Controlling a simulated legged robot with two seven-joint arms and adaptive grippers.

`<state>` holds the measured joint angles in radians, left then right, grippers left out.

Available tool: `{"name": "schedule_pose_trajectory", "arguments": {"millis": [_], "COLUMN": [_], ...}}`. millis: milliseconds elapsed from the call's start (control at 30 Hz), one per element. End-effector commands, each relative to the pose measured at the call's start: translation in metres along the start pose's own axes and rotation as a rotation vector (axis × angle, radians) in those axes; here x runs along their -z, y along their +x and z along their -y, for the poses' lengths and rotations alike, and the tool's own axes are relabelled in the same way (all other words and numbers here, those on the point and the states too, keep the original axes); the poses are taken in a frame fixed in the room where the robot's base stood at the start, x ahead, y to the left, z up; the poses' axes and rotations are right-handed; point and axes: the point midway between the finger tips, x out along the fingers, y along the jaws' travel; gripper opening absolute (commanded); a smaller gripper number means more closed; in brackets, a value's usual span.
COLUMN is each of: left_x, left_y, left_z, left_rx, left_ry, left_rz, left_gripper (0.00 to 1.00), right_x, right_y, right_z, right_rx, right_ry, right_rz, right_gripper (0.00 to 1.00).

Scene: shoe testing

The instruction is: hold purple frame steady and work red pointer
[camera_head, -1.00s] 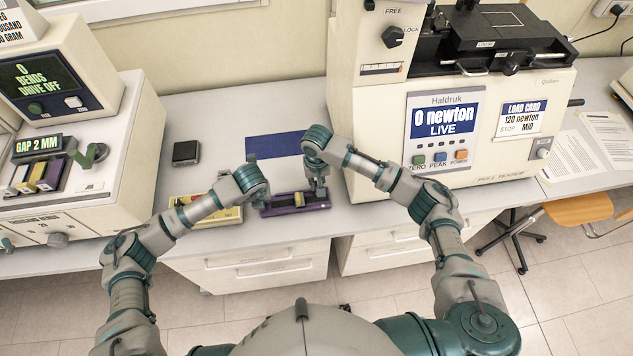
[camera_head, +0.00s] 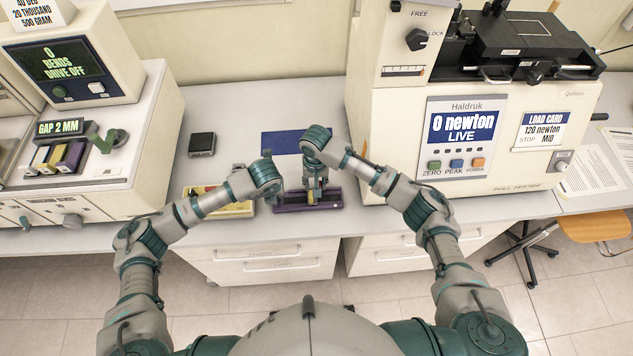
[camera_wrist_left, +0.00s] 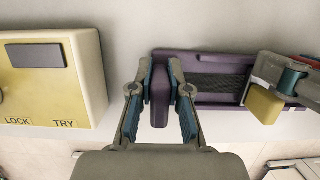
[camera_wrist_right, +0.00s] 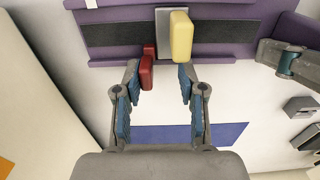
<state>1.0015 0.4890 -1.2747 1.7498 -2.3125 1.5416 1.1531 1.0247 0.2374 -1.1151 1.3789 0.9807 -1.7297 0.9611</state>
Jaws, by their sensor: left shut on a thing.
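The purple frame (camera_head: 335,204) lies on the bench with a dark slot along it. My left gripper (camera_wrist_left: 160,72) is shut on the upright purple tab at the frame's left end; in the head view that gripper (camera_head: 274,203) is partly hidden by its arm. A yellow block (camera_wrist_right: 181,38) sits on a silver slide across the slot. The red pointer (camera_wrist_right: 147,72) sticks out beside that slide. My right gripper (camera_wrist_right: 159,72) is open over the frame's edge, the red pointer between its fingers, close to the left fingertip in the right wrist view. I cannot tell whether they touch.
A yellow box marked LOCK and TRY (camera_wrist_left: 60,85) stands left of the frame. A blue mat (camera_head: 285,143) lies behind it. The pull tester (camera_head: 400,150) stands close on the right, reading 0 newton. A small black box (camera_head: 202,143) is at the back left.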

Motion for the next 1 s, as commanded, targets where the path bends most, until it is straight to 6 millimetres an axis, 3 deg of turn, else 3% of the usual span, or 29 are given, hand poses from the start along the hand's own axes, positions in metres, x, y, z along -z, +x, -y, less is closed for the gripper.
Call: {"name": "schedule_pose_trajectory", "arguments": {"millis": [467, 567, 1000], "left_x": [0.001, 0.001, 0.001], "left_y": [0.002, 0.002, 0.002], "left_z": [-0.003, -0.003, -0.004], "left_rx": [-0.007, -0.008, -0.010], "left_ry": [-0.001, -0.002, -0.003], "left_rz": [-0.004, -0.004, -0.003], "left_gripper": [0.00, 0.00, 0.00], "right_x": [0.001, 0.002, 0.002], "right_y": [-0.004, -0.015, -0.104], "right_z": [-0.002, -0.001, -0.001], "right_rx": [-0.002, -0.001, -0.001], "right_ry": [0.003, 0.003, 0.002], "right_rz": [-0.003, -0.004, -0.003], "right_gripper": [0.38, 0.38, 0.38]}}
